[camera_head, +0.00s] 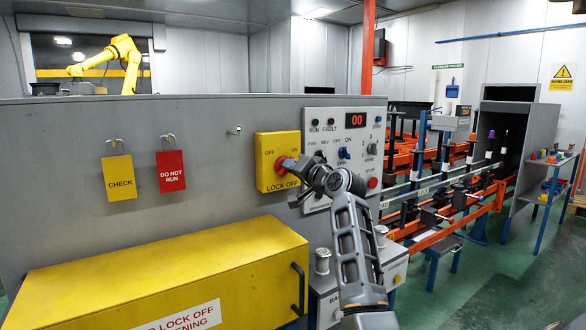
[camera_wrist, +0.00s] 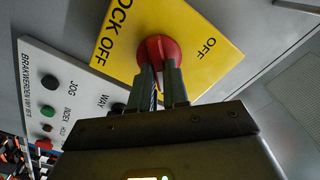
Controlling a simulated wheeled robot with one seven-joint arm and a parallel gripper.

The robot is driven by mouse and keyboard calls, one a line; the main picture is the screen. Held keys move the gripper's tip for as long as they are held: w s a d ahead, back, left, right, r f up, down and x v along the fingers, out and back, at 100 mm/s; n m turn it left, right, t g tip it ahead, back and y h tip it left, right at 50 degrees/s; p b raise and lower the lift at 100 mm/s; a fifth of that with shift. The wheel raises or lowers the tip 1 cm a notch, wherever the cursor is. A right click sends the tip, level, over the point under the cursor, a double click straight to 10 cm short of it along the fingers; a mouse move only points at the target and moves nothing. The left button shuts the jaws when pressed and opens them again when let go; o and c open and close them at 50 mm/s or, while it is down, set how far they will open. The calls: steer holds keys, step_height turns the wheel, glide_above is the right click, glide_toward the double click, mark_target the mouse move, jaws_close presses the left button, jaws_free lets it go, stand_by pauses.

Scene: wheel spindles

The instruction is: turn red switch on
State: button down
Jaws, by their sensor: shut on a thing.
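The red switch (camera_head: 281,165) is a round knob on a yellow lock-off box (camera_head: 268,148) marked OFF and ON, fixed to the grey panel. In the wrist view the red switch (camera_wrist: 158,50) shows on the yellow plate (camera_wrist: 195,30). My gripper (camera_head: 292,167) reaches it from the right in the head view. In the wrist view the two fingers of my gripper (camera_wrist: 162,75) are shut on the red switch. The fingers and my wrist hide part of the knob, so I cannot tell its exact setting.
A control panel (camera_head: 364,125) with a red 00 display and several knobs is right of the yellow box. A CHECK tag (camera_head: 119,177) and a DO NOT RUN tag (camera_head: 171,171) hang left. A yellow cabinet (camera_head: 180,270) juts out below.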

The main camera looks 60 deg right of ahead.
steer(key=c, duration=1.1)
jaws_free()
steer(key=shift+s, duration=0.1)
steer(key=b+v, duration=0.1)
steer(key=v, duration=0.6)
steer(key=shift+s+a, duration=0.15)
steer(key=shift+s, duration=0.15)
steer(key=shift+f, duration=0.1)
